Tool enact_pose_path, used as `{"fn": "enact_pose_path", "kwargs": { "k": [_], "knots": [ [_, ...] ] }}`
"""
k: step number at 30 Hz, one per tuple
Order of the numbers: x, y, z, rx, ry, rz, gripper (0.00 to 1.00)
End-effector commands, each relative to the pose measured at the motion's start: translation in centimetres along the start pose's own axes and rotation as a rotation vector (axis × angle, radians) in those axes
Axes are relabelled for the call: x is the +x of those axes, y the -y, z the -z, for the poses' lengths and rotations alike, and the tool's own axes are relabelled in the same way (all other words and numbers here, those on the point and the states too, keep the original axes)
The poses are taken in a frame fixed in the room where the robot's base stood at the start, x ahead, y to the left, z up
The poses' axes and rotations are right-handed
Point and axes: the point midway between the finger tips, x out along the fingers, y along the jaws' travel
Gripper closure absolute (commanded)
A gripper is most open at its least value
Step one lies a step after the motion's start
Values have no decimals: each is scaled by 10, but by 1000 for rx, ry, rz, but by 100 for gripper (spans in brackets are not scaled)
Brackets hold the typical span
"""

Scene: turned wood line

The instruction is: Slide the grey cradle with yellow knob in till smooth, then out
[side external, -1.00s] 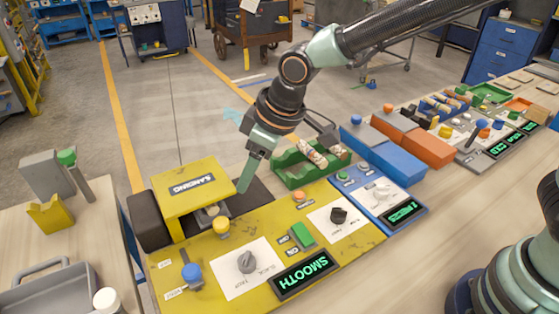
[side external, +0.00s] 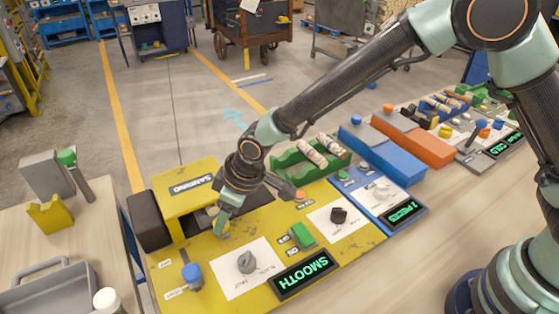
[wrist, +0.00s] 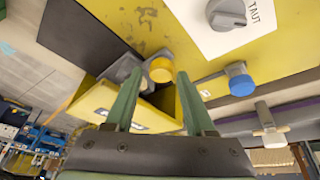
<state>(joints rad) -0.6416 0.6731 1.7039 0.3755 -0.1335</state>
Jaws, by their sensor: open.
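The grey cradle (side external: 205,213) is at the front mouth of the yellow sanding machine (side external: 180,194), mostly hidden by the machine hood and my gripper in the side view. It also shows in the wrist view (wrist: 124,67). Its yellow knob (wrist: 160,69) lies between my two fingertips in the wrist view. In the side view my gripper covers most of the knob. My gripper (side external: 221,225) is open, its fingers on either side of the knob; I cannot tell if they touch it. The green display (side external: 303,273) reads SMOOTH.
A green tray (side external: 290,176) with turned wood pieces stands behind. A side table (side external: 60,245) is at left.

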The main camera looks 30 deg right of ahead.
Motion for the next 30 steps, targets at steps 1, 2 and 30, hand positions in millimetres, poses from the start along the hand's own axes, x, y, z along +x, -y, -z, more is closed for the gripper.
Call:
{"fn": "enact_pose_path", "kwargs": {
  "k": [1,2,30],
  "knots": [
    [4,0,0,0,0,0,45],
    [6,0,0,0,1,0,45],
    [10,0,1,1,-2,0,100]
  ]
}}
